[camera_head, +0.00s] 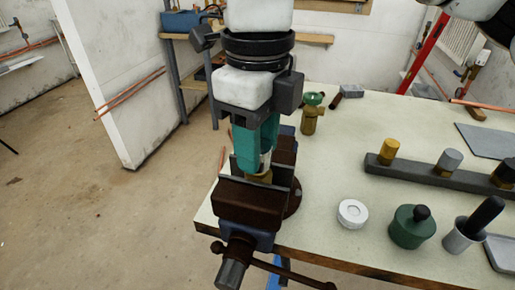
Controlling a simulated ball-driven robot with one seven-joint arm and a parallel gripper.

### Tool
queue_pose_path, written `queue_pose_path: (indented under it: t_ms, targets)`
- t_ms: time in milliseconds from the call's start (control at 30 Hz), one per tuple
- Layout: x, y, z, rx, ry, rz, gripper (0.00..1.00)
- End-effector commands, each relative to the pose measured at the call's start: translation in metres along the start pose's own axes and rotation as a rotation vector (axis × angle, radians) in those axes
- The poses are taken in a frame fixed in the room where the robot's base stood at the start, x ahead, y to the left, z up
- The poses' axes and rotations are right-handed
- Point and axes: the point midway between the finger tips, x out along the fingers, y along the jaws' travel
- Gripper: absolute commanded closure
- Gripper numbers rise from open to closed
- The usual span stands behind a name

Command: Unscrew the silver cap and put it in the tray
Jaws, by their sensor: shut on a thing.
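My gripper (258,165) points down over the bench vise (250,205), its teal fingers closed on a small silvery piece (267,158), which looks like the silver cap. The fingers hide most of it. Just below, a brass fitting (260,178) shows between the vise jaws. I cannot tell whether the cap still touches the fitting. A grey tray (500,252) is partly in view at the right edge of the bench.
A dark rack (425,177) holds brass, silver-grey and dark cylinders. A white round piece (352,213), a green pot (412,227) and a grey cup with a black handle (463,238) stand in front. A brass valve (311,118) stands behind the vise. The bench middle is clear.

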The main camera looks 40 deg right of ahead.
Motion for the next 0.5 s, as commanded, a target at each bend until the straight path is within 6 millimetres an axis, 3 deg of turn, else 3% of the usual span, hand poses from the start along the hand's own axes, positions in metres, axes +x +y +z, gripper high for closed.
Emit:
queue_pose_path:
  t_ms: [300, 500]
  targets:
    - [-0.003, -0.0001, 0.0001, -0.371, -0.002, -0.001, 1.0]
    - [-0.0025, -0.0003, 0.0002, -0.417, -0.002, -0.002, 1.0]
